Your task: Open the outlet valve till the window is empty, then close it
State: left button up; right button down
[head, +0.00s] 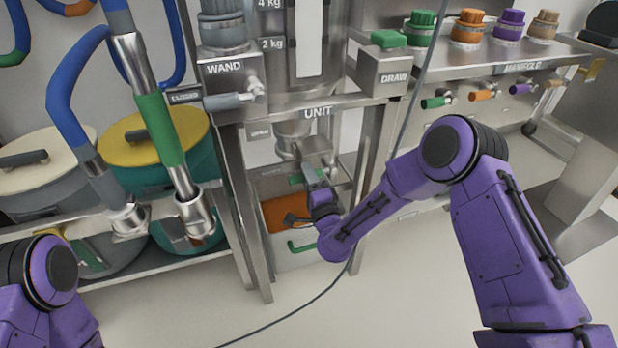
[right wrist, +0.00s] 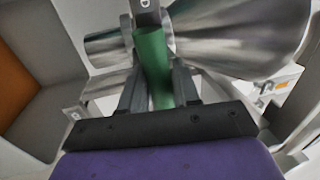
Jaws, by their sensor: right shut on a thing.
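The outlet valve's green handle (right wrist: 153,65) stands between the two dark fingers of my right gripper (right wrist: 158,88), which is shut on it. In the head view my right gripper (head: 312,182) is under the unit, beside the metal outlet (head: 292,135); the fingers are small and partly hidden there. The window (head: 309,38) is a tall pale strip on the unit's front, beside the 2 kg and 4 kg marks. I cannot make out a level in it. My left arm shows at the lower left, with its gripper out of view.
A bin (head: 318,258) with an orange interior and a green handle stands below the outlet. A dark cable hangs past my right arm. A wand with a green grip (head: 160,130) and lidded tubs are at left. The manifold shelf (head: 480,68) is at right.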

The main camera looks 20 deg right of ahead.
jog(key=shift+r+m, duration=0.2)
jog(key=shift+m, duration=0.3)
jog(key=c, duration=1)
grip_release()
jog(key=shift+o, duration=0.2)
jog(key=s+f, duration=0.2)
jog(key=s, duration=0.8)
jog(key=shift+s, duration=0.2)
jog(key=shift+d, duration=0.15)
